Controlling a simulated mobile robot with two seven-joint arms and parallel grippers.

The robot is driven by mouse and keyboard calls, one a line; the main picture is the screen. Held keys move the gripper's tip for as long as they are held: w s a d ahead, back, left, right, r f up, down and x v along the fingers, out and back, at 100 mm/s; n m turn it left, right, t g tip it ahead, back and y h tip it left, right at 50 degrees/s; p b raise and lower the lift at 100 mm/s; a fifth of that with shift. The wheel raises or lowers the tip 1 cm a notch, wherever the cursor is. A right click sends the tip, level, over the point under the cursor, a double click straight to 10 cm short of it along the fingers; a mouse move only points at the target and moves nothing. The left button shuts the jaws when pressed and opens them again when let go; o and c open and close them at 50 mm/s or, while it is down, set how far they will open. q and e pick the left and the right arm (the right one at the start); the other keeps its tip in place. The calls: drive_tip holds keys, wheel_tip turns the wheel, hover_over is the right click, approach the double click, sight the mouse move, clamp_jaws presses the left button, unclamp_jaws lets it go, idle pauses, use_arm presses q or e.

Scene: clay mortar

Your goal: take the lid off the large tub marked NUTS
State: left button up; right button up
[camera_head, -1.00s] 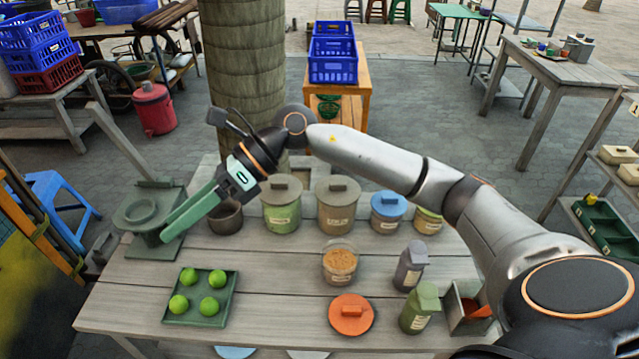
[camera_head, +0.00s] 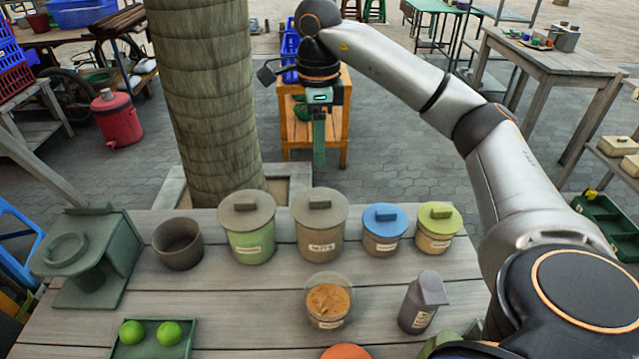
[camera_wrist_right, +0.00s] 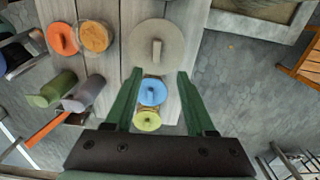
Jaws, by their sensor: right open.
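The large tub marked NUTS (camera_head: 319,241) stands upright on the table, beige-grey with a pale label. Its round grey-brown lid (camera_head: 338,211) with a block handle is on it. The lid shows from above in the right wrist view (camera_wrist_right: 170,35). My right gripper (camera_head: 319,164) points straight down, above and apart from the tub. In the right wrist view my right gripper (camera_wrist_right: 159,73) is open and empty, its fingers on either side of the picture's middle, just below the lid's handle. My left gripper is not in view.
Close beside the NUTS tub stand a green tub (camera_head: 249,240) with a similar grey lid and a blue-lidded tub (camera_head: 383,240). A yellow-green-lidded tub (camera_head: 435,241) is farther right. An open jar (camera_head: 328,300) and a grey bottle (camera_head: 421,305) stand in front. A tree trunk (camera_head: 208,100) rises behind.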

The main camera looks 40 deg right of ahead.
drive_tip(key=b, duration=0.2)
hover_over(320, 199)
drive_tip(key=f, duration=0.6)
drive_tip(key=shift+w+f, duration=0.25)
drive_tip(key=shift+w, duration=0.05)
drive_tip(key=shift+s+f+b, duration=0.15)
drive_tip(key=shift+f, duration=1.25)
drive_tip(key=shift+s+f+b, duration=0.15)
drive_tip(key=shift+f, duration=1.2)
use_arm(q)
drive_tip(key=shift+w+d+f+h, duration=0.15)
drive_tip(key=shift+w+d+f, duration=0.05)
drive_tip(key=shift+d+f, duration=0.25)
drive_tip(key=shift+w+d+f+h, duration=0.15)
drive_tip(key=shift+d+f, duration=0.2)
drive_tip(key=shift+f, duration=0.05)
use_arm(e)
clamp_jaws()
